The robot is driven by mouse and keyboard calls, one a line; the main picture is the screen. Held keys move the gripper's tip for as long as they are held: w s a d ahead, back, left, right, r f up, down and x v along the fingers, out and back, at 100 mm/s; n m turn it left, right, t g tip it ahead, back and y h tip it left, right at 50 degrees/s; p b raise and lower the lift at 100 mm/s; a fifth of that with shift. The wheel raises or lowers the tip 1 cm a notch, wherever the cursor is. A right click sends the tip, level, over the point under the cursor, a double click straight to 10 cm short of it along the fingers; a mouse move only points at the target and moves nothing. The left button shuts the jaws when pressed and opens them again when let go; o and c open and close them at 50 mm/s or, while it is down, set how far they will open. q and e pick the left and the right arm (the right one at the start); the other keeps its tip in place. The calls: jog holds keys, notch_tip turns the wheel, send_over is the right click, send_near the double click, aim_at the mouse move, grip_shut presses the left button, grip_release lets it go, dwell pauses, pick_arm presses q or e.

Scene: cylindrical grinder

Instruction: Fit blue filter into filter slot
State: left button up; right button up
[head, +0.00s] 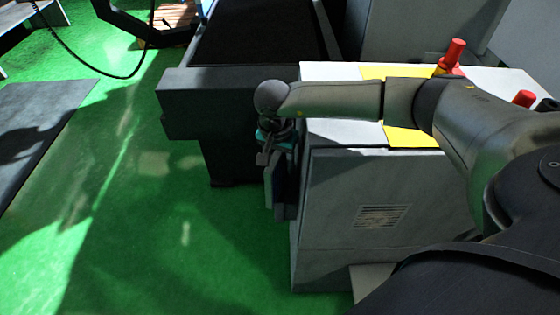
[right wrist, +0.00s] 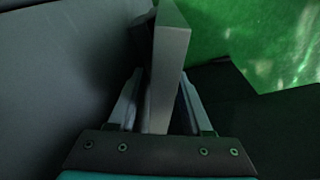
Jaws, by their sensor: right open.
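My right gripper (head: 277,172) points down beside the left side of the grey machine cabinet (head: 385,190). In the right wrist view the right gripper (right wrist: 160,103) is open, with one finger on each side of a flat pale grey slab (right wrist: 172,45). I cannot tell whether the fingers touch it. A narrow upright slab (head: 269,187) shows beneath the gripper in the head view. Nothing plainly blue shows as a filter, and I cannot tell whether this slab is the filter. The filter slot is not recognisable. My left gripper is not in view.
The dark machine bed (head: 183,105) stands just behind and left of my right gripper. Red knobs (head: 453,52) and yellow panels (head: 410,137) are on the cabinet's white top. The green floor (head: 150,235) at left is open, with a dark mat (head: 35,125).

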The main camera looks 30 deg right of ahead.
jog(key=shift+r, duration=0.1)
jog(key=shift+r+p, duration=0.25)
jog(key=shift+p, duration=0.05)
jog(key=r, duration=0.4)
jog(key=a+r+p, duration=0.1)
jog(key=r, duration=0.3)
jog(key=s+r+p, duration=0.1)
jog(key=r, duration=0.3)
jog(key=shift+a, duration=0.25)
